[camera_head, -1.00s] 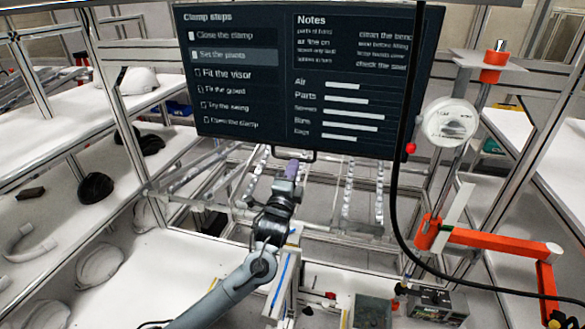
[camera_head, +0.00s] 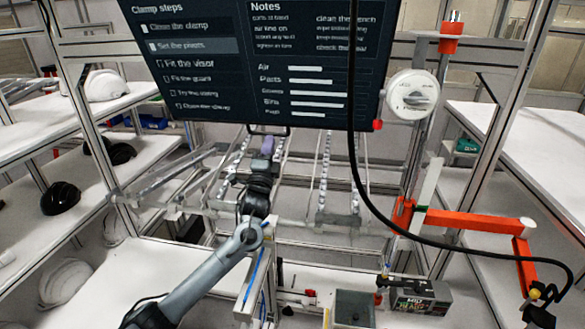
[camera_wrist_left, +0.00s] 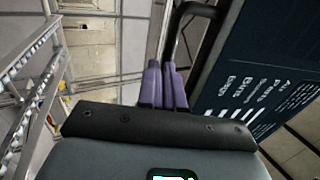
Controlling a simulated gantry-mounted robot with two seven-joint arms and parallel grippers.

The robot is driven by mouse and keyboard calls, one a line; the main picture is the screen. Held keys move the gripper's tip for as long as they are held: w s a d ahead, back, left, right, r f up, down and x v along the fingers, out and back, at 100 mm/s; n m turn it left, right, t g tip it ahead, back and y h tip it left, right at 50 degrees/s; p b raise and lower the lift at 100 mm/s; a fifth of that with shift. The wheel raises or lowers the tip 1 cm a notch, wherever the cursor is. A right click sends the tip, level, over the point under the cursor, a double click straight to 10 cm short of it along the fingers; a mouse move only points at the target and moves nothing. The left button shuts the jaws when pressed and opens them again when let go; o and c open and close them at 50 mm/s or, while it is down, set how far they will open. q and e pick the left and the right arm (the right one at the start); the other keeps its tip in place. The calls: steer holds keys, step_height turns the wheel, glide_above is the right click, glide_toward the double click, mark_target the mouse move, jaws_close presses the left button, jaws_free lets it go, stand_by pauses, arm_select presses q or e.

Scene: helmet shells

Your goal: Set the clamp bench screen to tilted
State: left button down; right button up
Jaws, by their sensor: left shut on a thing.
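The clamp bench screen (camera_head: 225,88) is a dark panel with white text at the top of the head view; its upper edge is cut off. A thin black handle (camera_head: 283,131) runs under its lower edge. My left gripper (camera_head: 267,146) reaches up to this handle from below. In the left wrist view its purple fingers (camera_wrist_left: 164,80) are close together at the black handle (camera_wrist_left: 181,28), shut on it. The screen's face (camera_wrist_left: 255,85) shows at the right there. The screen's exact tilt is hard to judge. My right gripper is not in view.
A black cable (camera_head: 357,170) hangs in front of the screen's right part. A round white dial (camera_head: 412,95) and an orange arm (camera_head: 470,222) stand at the right. Shelves at the left hold helmet shells (camera_head: 60,198). A grey box (camera_head: 353,308) sits below.

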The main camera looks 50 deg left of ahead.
arm_select(q)
steer(key=shift+w+a, duration=0.1)
steer(key=shift+a, duration=0.05)
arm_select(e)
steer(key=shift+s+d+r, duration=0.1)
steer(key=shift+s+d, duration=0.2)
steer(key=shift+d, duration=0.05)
arm_select(q)
steer(key=shift+f, duration=0.1)
steer(key=b+v, duration=0.2)
steer(key=v, duration=0.5)
steer(key=shift+s+d+f, duration=0.15)
steer(key=shift+s+d, duration=0.1)
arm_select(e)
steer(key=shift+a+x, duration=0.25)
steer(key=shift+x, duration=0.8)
